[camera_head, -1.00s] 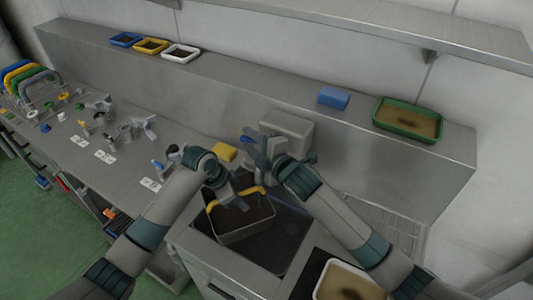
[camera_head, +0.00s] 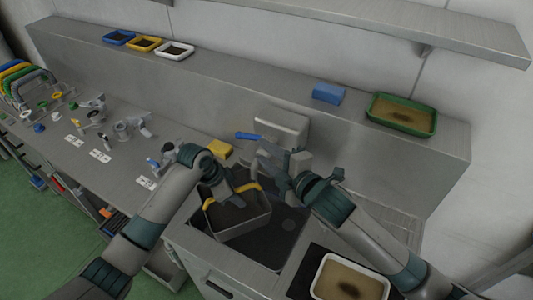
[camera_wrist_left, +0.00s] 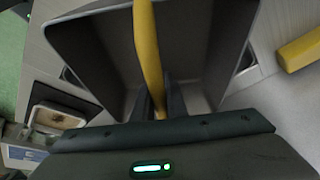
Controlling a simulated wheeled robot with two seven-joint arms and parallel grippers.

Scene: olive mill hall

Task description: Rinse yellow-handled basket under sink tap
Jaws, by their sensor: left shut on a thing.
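The grey basket (camera_head: 240,218) hangs over the dark sink (camera_head: 283,232), slightly tilted. My left gripper (camera_head: 235,194) is shut on its yellow handle (camera_head: 208,203). In the left wrist view the yellow handle (camera_wrist_left: 146,45) runs between the fingers, and the basket's grey walls (camera_wrist_left: 92,50) spread around it. The tap's blue lever (camera_head: 247,136) shows behind the basket, pointing left; the tap body is partly hidden by my right gripper (camera_head: 280,172). The right gripper is close to the tap, its fingers too small to read. I cannot make out running water.
A yellow sponge (camera_head: 219,148) lies left behind the sink. A white tray (camera_head: 350,280) stands at the front right. The ledge holds a blue block (camera_head: 328,94), a green tray (camera_head: 402,114) and small trays (camera_head: 175,51). Metal fittings (camera_head: 127,128) crowd the left counter.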

